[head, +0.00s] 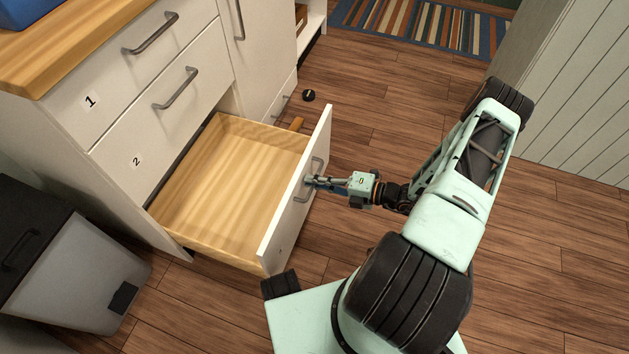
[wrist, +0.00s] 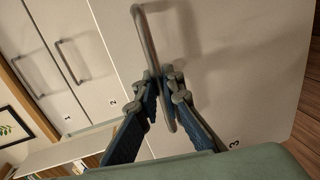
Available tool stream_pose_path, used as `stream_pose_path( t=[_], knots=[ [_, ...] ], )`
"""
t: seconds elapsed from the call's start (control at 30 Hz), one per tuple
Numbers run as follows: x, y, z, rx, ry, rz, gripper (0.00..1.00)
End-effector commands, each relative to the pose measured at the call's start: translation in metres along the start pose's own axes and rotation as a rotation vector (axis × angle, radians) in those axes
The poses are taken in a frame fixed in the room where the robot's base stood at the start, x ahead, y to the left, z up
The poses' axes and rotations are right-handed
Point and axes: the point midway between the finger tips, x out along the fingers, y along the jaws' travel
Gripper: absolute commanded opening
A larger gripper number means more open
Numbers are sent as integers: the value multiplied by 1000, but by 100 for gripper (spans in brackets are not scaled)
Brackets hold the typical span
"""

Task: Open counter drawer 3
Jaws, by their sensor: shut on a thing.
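Counter drawer 3 (head: 235,175) is the lowest drawer of the white counter and stands pulled well out. Its wooden inside is empty. Its white front shows the number 3 in the wrist view (wrist: 270,120). Its grey bar handle (wrist: 148,38) runs between my gripper's fingers. My gripper (head: 312,181) is shut on this handle, at the outer side of the drawer front; in the wrist view its two fingers (wrist: 163,82) close around the bar. Drawers 1 (head: 115,75) and 2 (head: 165,130) above are shut.
A grey bin with a dark lid (head: 60,270) stands left of the drawer. A small dark round thing (head: 309,95) lies on the floor beyond it. A striped rug (head: 425,28) lies at the back. Wooden floor right of my arm is clear up to a panelled wall (head: 575,90).

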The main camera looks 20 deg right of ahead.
Motion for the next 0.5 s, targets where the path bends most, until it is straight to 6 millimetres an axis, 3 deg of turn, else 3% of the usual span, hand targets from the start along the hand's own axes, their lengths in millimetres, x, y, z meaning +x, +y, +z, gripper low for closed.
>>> stream_pose_path(
  t=[0.4,0.43,0.5],
  knots=[
    [0,1,2,-2,-4,0,0],
    [0,1,2,-2,-4,0,8],
    [0,1,2,-2,-3,1,15]
  ],
)
